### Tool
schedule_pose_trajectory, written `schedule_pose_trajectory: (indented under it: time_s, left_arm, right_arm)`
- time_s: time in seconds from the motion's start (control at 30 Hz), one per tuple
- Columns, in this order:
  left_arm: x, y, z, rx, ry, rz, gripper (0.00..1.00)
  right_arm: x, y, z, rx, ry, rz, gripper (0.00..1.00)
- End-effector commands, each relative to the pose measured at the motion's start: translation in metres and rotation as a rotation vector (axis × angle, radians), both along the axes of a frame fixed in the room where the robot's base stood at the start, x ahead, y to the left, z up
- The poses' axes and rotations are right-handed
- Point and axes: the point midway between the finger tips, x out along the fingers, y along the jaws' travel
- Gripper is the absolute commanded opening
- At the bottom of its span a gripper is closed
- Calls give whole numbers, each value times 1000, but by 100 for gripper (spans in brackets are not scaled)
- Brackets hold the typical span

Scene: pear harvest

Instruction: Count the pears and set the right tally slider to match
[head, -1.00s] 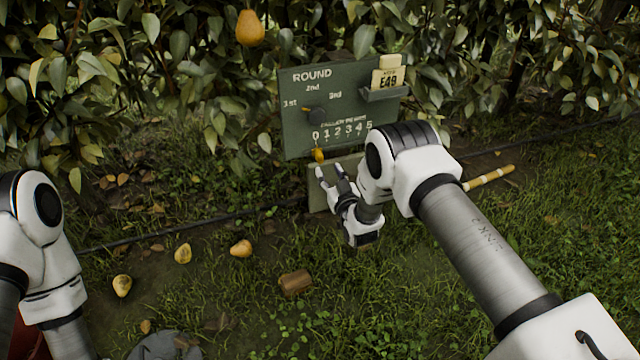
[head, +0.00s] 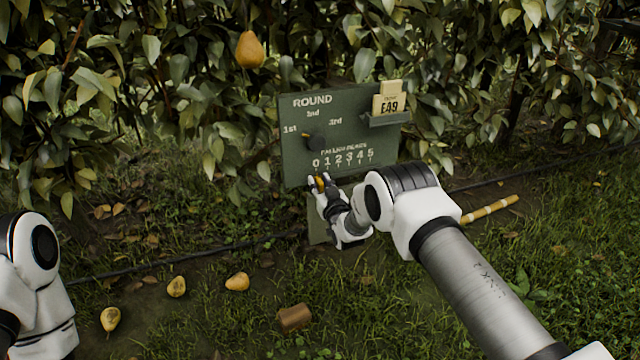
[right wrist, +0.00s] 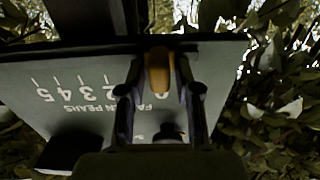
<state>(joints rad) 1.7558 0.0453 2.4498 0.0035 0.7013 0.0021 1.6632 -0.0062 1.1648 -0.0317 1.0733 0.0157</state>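The green tally board (head: 292,160) stands before the hedge, with a scale from 0 to 5 under "FALLEN PEARS". The yellow slider knob (head: 319,184) is below the 0; the right wrist view also shows it (right wrist: 158,70). My right gripper (head: 321,190) is at the knob, its fingers on either side with gaps visible in the wrist view, so it looks open around it. Three yellow pears lie on the ground: one at left (head: 110,319), one in the middle (head: 176,287), one at right (head: 238,282). Another pear (head: 250,50) hangs in the hedge. My left gripper is out of view.
A dark round dial (head: 315,143) sits on the board among 1st, 2nd and 3rd. A holder (head: 388,120) at the right carries a card marked E49 (head: 389,105). A brown block (head: 294,318) and a yellowish stick (head: 490,209) lie on the grass. A dark hose crosses behind.

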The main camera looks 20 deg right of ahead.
Motion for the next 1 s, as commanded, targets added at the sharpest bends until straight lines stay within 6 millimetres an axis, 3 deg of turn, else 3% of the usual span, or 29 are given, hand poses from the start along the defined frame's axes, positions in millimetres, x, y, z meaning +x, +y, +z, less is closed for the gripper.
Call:
schedule_pose_trajectory:
  time_s: [0.13, 0.23, 0.5, 0.6, 0.97, 1.0]
  left_arm:
    - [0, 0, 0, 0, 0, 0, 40]
    - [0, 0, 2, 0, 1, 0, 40]
    - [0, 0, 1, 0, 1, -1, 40]
    - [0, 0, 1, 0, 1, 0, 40]
    - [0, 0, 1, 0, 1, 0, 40]
    - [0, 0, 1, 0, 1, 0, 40]
  right_arm:
    - [0, -3, 0, 0, 0, -1, 0]
    - [0, -17, 0, 0, 1, -3, 0]
    - [3, -83, -1, 0, 0, -4, 0]
    - [3, -97, -1, 0, 0, -2, 0]
    - [3, -102, -1, 0, 2, 0, 0]
    - [3, -102, -1, 0, 2, 0, 44]
